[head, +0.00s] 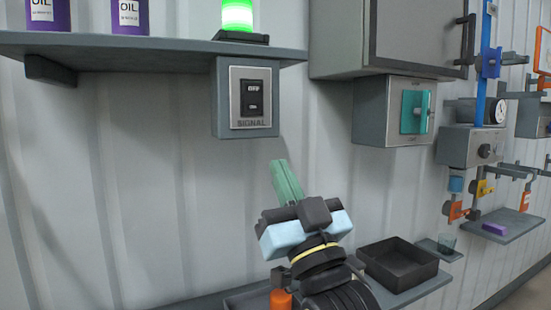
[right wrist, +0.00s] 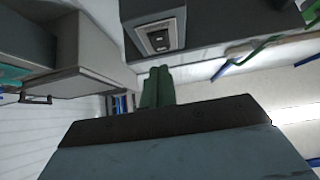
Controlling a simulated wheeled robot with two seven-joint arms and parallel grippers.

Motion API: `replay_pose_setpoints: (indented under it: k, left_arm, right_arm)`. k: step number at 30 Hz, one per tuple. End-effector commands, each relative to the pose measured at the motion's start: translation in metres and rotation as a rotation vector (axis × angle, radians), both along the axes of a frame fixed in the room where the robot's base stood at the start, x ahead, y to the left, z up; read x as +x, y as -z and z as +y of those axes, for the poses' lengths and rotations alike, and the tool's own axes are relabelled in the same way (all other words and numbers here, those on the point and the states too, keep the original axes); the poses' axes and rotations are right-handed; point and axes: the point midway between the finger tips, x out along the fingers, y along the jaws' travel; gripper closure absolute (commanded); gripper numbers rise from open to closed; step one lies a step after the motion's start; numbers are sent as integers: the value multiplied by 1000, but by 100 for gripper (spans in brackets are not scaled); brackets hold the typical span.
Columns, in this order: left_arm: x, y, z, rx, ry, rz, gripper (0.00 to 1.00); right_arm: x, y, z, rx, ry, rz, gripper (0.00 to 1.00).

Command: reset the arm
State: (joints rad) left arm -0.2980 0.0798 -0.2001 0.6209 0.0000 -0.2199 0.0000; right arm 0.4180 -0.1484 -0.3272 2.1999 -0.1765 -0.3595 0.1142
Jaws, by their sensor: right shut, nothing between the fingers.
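My right gripper (head: 286,178) is in the lower middle of the head view, its green fingers pointing up and slightly left. The fingers are closed together with nothing between them. They also show in the right wrist view (right wrist: 158,86), side by side. The gripper is below the signal switch box (head: 247,100), apart from it. That switch box (right wrist: 160,35) is also at the top of the right wrist view. A green lamp (head: 237,15) glows on the shelf above the switch. My left gripper is not in view.
A grey shelf (head: 150,47) with purple oil cans (head: 129,14) is at upper left. A grey cabinet (head: 350,40) and a teal rotary switch (head: 414,112) are at upper right. A black tray (head: 397,263) sits right of my wrist. The wall left of the gripper is clear.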

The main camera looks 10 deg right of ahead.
Motion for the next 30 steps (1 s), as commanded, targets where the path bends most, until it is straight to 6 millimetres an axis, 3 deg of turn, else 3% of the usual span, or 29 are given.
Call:
replay_pose_setpoints:
  k: [14,17,20,24,26,30]
  left_arm:
    - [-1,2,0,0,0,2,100]
    - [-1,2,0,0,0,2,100]
    - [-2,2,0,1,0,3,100]
    - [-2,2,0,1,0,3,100]
    - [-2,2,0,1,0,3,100]
    - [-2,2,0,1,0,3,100]
  right_arm:
    - [-5,7,-2,0,1,3,100]
    - [0,23,-5,-9,9,56,100]
    - [10,67,-14,-34,31,197,100]
    - [13,166,-36,-94,70,512,100]
    - [6,211,-46,-125,85,656,100]
    - [-30,309,-69,-199,109,984,100]
